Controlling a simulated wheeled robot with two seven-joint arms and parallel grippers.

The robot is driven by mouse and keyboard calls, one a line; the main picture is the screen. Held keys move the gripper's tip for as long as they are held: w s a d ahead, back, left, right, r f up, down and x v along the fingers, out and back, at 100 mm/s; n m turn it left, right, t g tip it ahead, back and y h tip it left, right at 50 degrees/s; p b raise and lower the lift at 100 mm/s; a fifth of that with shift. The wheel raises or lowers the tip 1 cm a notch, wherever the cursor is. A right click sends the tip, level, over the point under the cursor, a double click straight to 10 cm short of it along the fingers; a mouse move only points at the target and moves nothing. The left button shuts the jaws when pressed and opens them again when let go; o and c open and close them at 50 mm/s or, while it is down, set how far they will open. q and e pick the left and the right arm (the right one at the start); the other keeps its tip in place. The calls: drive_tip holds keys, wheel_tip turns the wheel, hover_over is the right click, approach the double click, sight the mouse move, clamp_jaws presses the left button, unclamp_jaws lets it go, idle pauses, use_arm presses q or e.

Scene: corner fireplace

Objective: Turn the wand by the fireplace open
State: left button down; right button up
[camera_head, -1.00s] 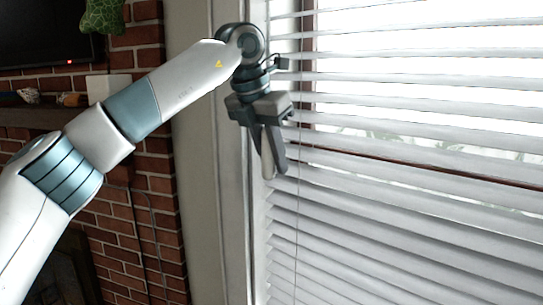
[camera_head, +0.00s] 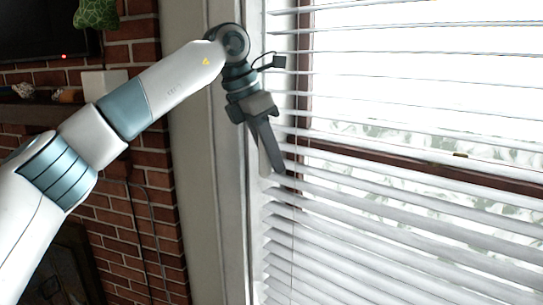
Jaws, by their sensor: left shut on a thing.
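My left gripper (camera_head: 270,170) is in front of the left edge of the white window blinds (camera_head: 400,215), fingers pointing down. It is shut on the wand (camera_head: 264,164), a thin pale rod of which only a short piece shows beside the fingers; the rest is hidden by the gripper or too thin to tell. The blind slats are tilted open, with bright daylight and blurred greenery between them. My right gripper is not in view.
The white window frame (camera_head: 212,190) stands just left of the blinds. A brick fireplace wall (camera_head: 135,215) with a dark mantel shelf (camera_head: 30,113) and a dark screen (camera_head: 40,35) is at the left. A green hanging thing (camera_head: 96,14) is at the top left.

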use_arm(q)
drive_tip(key=c, duration=1.6)
unclamp_jaws()
drive_tip(key=shift+o, duration=0.2)
drive_tip(key=shift+a+r, duration=0.1)
drive_tip(key=shift+r, duration=0.05)
drive_tip(key=shift+s+a+r+b, duration=0.1)
drive_tip(key=shift+a+r+b, duration=0.05)
drive_tip(key=shift+r+b, duration=0.3)
drive_tip(key=b+v, duration=0.1)
drive_tip(key=v, duration=1.5)
drive_tip(key=shift+b, duration=0.4)
drive_tip(key=shift+a, duration=0.1)
